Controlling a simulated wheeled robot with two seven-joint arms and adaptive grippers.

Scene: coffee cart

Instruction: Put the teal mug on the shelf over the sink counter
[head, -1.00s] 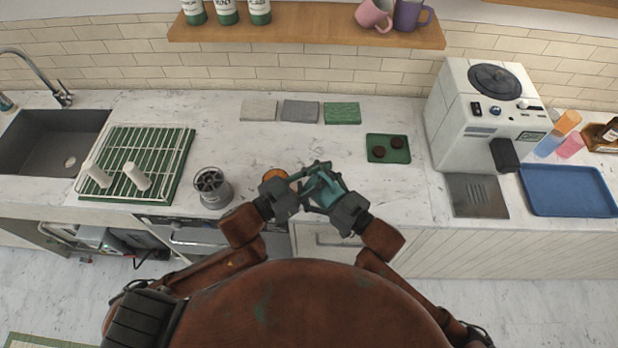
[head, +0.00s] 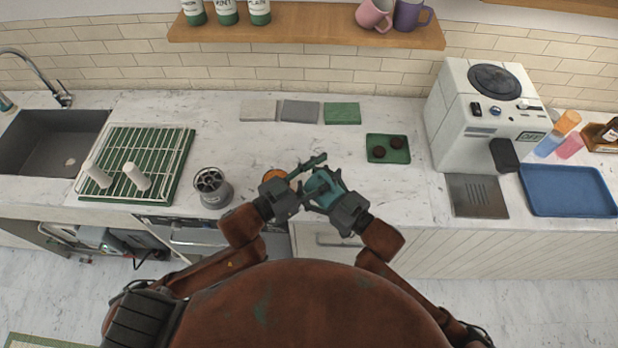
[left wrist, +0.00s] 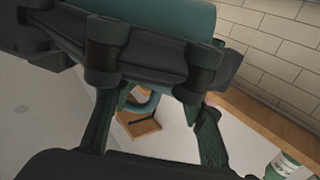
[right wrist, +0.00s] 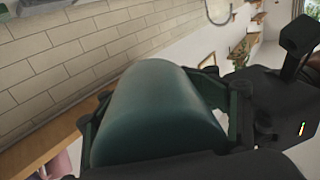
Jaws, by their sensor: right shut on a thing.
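The teal mug (head: 321,186) is in my right gripper (head: 328,190), held over the front of the counter. Its smooth curved side fills the middle of the right wrist view (right wrist: 155,115), between the fingers. My left gripper (head: 305,178) is just left of the mug, its fingers spread. In the left wrist view the mug (left wrist: 175,15) is at the top, and a teal curved piece, perhaps its handle, shows between the open left fingers. I cannot tell whether they touch it. The wooden shelf (head: 300,30) is on the tiled wall above the counter.
On the shelf stand three labelled bottles (head: 227,12) at left, and a pink mug (head: 374,14) and purple mug (head: 411,16) at right. The shelf's middle is clear. A drying rack (head: 150,150), grey container (head: 212,188), folded cloths (head: 300,111) and coffee machine (head: 490,125) occupy the counter.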

